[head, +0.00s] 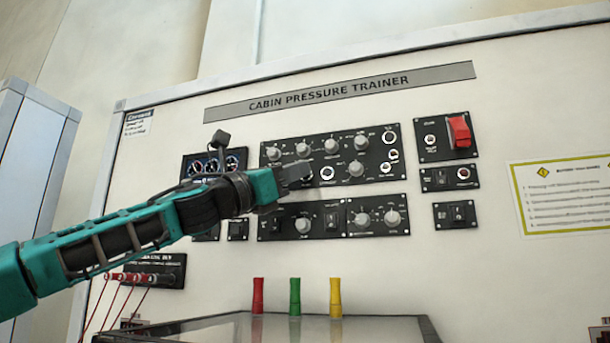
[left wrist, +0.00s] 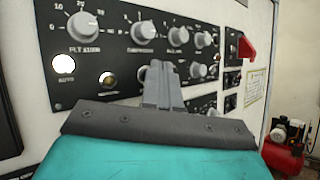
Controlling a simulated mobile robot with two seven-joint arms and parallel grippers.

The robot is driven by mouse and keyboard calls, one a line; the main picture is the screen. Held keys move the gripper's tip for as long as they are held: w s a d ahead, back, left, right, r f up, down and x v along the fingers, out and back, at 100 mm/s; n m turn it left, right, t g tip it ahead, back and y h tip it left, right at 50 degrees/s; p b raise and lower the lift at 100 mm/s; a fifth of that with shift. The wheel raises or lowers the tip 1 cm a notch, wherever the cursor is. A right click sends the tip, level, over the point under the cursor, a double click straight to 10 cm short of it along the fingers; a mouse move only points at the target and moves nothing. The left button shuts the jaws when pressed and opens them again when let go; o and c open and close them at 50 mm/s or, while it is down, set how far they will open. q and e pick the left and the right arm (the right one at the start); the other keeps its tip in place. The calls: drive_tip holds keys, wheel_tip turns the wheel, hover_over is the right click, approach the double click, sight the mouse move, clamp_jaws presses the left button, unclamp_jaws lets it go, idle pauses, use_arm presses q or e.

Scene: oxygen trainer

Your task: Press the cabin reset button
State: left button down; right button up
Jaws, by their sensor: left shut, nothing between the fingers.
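The cabin pressure panel (head: 345,200) is a dark plate with grey knobs and small round buttons on the upright trainer board. In the left wrist view it also shows close up (left wrist: 120,40), with a bright white round button (left wrist: 64,64) above the word AUTO and a darker round button (left wrist: 108,80) beside it. I cannot read which button is the cabin reset. My left gripper (head: 305,174) is shut and empty in front of the panel's upper section, left of a round pale button (head: 327,173). Its closed fingers (left wrist: 160,85) cover part of the panel. My right gripper is out of view.
A red guarded switch (head: 459,132) sits on a small panel at the right. Cables hang at the lower left. A red compressor (left wrist: 285,150) stands at the right.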

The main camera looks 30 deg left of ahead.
use_arm(q)
drive_tip(key=shift+w+a, duration=0.1)
drive_tip(key=shift+w, duration=0.3)
idle(0.3)
drive_tip(key=shift+s, duration=0.15)
drive_tip(key=shift+s+d+f+b, duration=0.1)
drive_tip(key=shift+s+d+b, duration=0.1)
drive_tip(key=shift+s+b, duration=0.3)
drive_tip(key=shift+s, duration=0.15)
drive_tip(key=shift+s+d+p, duration=0.15)
drive_tip(key=shift+s+d, duration=0.05)
drive_tip(key=shift+s, duration=0.6)
drive_tip(key=shift+s+d+p, duration=0.1)
drive_tip(key=shift+s+d, duration=0.1)
drive_tip(key=shift+s, duration=0.65)
drive_tip(key=shift+s+d+p, duration=0.15)
drive_tip(key=shift+s+d, duration=0.05)
drive_tip(key=shift+s, duration=0.6)
